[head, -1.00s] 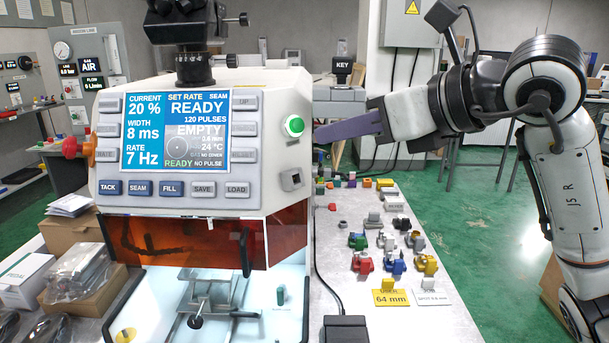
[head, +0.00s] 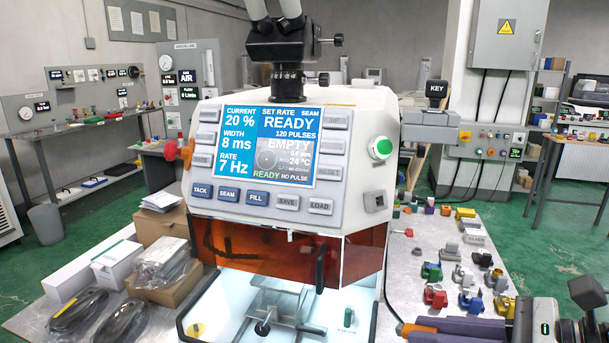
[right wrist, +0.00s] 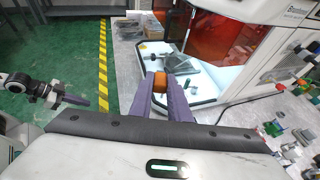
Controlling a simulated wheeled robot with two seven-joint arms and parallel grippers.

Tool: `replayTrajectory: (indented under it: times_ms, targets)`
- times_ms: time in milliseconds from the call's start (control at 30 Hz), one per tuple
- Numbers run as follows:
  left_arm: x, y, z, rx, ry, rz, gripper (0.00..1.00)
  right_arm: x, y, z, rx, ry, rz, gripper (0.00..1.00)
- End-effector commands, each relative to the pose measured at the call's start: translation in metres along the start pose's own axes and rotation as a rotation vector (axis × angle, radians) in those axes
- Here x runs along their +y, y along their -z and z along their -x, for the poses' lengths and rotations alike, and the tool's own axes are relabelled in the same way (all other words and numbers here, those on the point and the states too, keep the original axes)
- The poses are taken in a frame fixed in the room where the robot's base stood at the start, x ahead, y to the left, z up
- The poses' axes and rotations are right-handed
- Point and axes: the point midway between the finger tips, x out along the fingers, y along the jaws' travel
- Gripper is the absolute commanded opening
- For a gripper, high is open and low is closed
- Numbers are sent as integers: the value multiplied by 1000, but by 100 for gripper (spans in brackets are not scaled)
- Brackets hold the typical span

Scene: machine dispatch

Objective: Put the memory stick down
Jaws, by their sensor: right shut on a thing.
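A small orange block, which I take to be the memory stick (right wrist: 159,80), sits between the purple fingertips of my right gripper (right wrist: 162,92) in the right wrist view. In the head view its orange end (head: 418,329) shows at the left end of the purple fingers of my right gripper (head: 425,328), at the bottom right over the table. The fingers are shut on it. I cannot tell whether it touches the table. One purple finger of what looks like my left gripper (right wrist: 76,100) shows at the left of the right wrist view; its opening is unclear.
The welding machine (head: 270,215) stands left of my right gripper, with a lit chamber below its orange shield. Several coloured parts (head: 467,300) crowd the table's right strip. Packets and boxes (head: 120,265) lie at left.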

Motion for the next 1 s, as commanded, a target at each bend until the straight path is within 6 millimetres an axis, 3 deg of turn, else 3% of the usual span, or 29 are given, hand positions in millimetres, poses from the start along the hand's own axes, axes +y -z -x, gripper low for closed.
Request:
replayTrajectory:
  times_ms: [100,300,600,1000]
  targets:
    - [0,0,0,-1,0,0,0,11,35,9,3,-10,-4,0]
    - [0,-1,0,-2,0,0,0,22,65,21,2,-11,2,0]
    - [0,-1,0,-2,0,0,0,24,72,24,6,-10,7,0]
    - [0,-1,0,-2,-1,0,0,27,66,20,0,-34,16,0]
